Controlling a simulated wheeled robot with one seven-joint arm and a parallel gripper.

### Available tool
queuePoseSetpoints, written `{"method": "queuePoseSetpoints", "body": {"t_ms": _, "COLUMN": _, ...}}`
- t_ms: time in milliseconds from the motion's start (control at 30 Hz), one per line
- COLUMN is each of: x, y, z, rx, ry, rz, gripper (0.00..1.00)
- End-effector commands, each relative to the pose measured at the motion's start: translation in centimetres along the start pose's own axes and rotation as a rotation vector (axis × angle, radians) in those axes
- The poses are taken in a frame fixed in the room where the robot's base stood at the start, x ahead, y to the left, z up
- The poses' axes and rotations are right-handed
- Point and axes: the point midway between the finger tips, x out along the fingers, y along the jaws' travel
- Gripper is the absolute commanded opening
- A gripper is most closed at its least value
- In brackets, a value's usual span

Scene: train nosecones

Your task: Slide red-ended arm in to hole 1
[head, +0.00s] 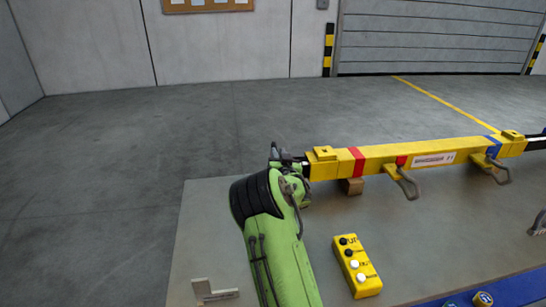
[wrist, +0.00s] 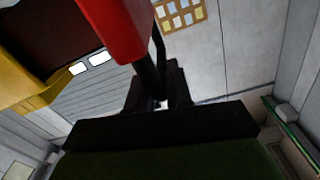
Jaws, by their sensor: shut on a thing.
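A long yellow beam (head: 385,155) lies across the table, with a red band (head: 357,160) near its left end and a blue band (head: 493,147) near its right end. A red part (wrist: 115,30) is close in the wrist view, beside a yellow one (wrist: 28,85). A dark rod (wrist: 150,75) runs down from the red part between my fingers. My gripper (wrist: 158,98) is shut on this rod. In the head view my gripper (head: 287,160) is at the beam's left end, with its fingers mostly hidden. I cannot make out hole 1.
Grey loop handles (head: 407,186) hang at the beam's front side. A wooden block (head: 352,186) is under the beam. A yellow button box (head: 357,266) and a grey angled bracket (head: 212,293) are on the grey table (head: 205,225). A blue object edge (head: 515,291) is at lower right.

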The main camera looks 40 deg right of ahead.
Motion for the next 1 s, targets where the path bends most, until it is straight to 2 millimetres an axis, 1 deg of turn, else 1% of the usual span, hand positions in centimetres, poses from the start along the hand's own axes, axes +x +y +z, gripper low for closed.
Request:
{"method": "queuePoseSetpoints", "body": {"t_ms": 33, "x": -0.1, "y": 0.4, "z": -0.2, "rx": -0.006, "ry": 0.002, "rz": 0.007, "gripper": 0.0}}
{"method": "queuePoseSetpoints", "body": {"t_ms": 167, "x": -0.1, "y": 0.4, "z": -0.2, "rx": -0.006, "ry": 0.003, "rz": 0.008, "gripper": 0.0}}
{"method": "queuePoseSetpoints", "body": {"t_ms": 200, "x": -0.1, "y": 0.4, "z": -0.2, "rx": -0.006, "ry": 0.003, "rz": 0.008, "gripper": 0.21}}
{"method": "queuePoseSetpoints", "body": {"t_ms": 267, "x": 0.0, "y": 0.4, "z": -0.2, "rx": -0.005, "ry": 0.003, "rz": 0.007, "gripper": 0.3}}
{"method": "queuePoseSetpoints", "body": {"t_ms": 300, "x": 0.0, "y": 0.3, "z": -0.2, "rx": -0.005, "ry": 0.002, "rz": 0.007, "gripper": 0.36}}
{"method": "queuePoseSetpoints", "body": {"t_ms": 333, "x": 0.0, "y": 0.3, "z": -0.2, "rx": -0.005, "ry": 0.002, "rz": 0.006, "gripper": 0.4}}
{"method": "queuePoseSetpoints", "body": {"t_ms": 567, "x": 0.0, "y": 0.1, "z": -0.1, "rx": -0.003, "ry": 0.001, "rz": 0.003, "gripper": 0.4}}
{"method": "queuePoseSetpoints", "body": {"t_ms": 667, "x": 0.0, "y": 0.0, "z": -0.8, "rx": -0.002, "ry": 0.003, "rz": 0.002, "gripper": 0.4}}
{"method": "queuePoseSetpoints", "body": {"t_ms": 767, "x": 0.0, "y": -0.4, "z": -2.9, "rx": -0.002, "ry": 0.007, "rz": 0.002, "gripper": 0.4}}
{"method": "queuePoseSetpoints", "body": {"t_ms": 900, "x": 0.0, "y": -1.1, "z": -6.5, "rx": -0.001, "ry": 0.007, "rz": 0.003, "gripper": 0.4}}
{"method": "queuePoseSetpoints", "body": {"t_ms": 1000, "x": 0.0, "y": -1.4, "z": -8.4, "rx": -0.002, "ry": 0.006, "rz": 0.003, "gripper": 0.4}}
